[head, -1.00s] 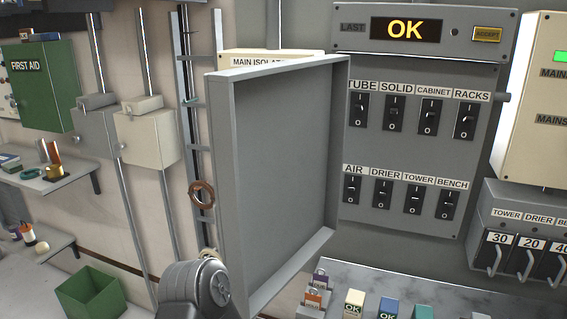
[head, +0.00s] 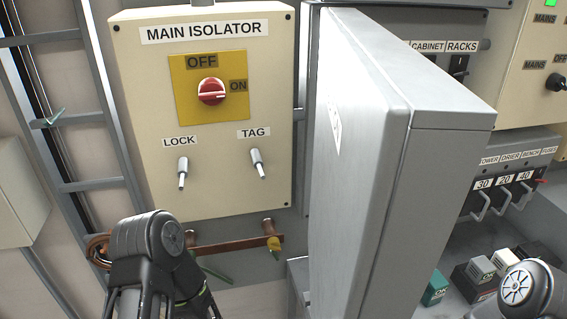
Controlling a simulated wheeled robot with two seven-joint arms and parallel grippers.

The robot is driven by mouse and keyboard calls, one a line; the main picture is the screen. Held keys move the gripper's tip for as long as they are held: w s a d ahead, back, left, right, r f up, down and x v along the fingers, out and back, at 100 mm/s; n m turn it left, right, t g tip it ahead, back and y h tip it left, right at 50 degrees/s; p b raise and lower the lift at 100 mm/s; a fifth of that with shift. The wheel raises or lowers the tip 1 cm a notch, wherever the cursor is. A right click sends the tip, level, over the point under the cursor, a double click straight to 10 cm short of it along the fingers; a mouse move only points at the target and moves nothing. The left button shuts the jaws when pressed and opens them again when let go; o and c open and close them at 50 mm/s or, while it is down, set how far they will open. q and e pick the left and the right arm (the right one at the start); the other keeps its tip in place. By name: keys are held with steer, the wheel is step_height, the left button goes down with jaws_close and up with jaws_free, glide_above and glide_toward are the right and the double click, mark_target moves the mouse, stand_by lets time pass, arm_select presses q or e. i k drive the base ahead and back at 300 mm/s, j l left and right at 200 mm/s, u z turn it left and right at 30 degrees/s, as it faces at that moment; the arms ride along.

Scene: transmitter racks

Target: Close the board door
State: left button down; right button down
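The grey board door (head: 362,130) stands partly open in the head view, jutting out toward me from the board. Its outer face with a white label and its thick free edge show, and its inside is hidden. It covers most of the board (head: 472,25), leaving the CABINET and RACKS switch labels visible at the upper right. Dark links of my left arm show at the bottom left and a joint of my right arm at the bottom right. Neither gripper's fingers are in view, and I see no contact with the door.
A cream main isolator box (head: 215,140) with a red knob at OFF/ON hangs left of the door. A fuse unit (head: 505,180) with hooked handles is on the right. Small blocks (head: 480,268) lie on the bench below it. A ladder rack (head: 80,120) stands at the left.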

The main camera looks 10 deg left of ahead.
mark_target(399, 144)
steer(key=j+z, duration=0.2)
steer(key=j, duration=0.2)
steer(key=k+j+z, duration=0.1)
steer(key=k, duration=0.15)
steer(key=k+j+z, duration=0.35)
steer(key=k+j, duration=0.15)
steer(key=j, duration=0.2)
steer(key=k+j+z, duration=0.3)
steer(key=k+j, duration=0.35)
steer(key=j+z, duration=0.15)
steer(key=j, duration=0.2)
steer(key=k, duration=0.05)
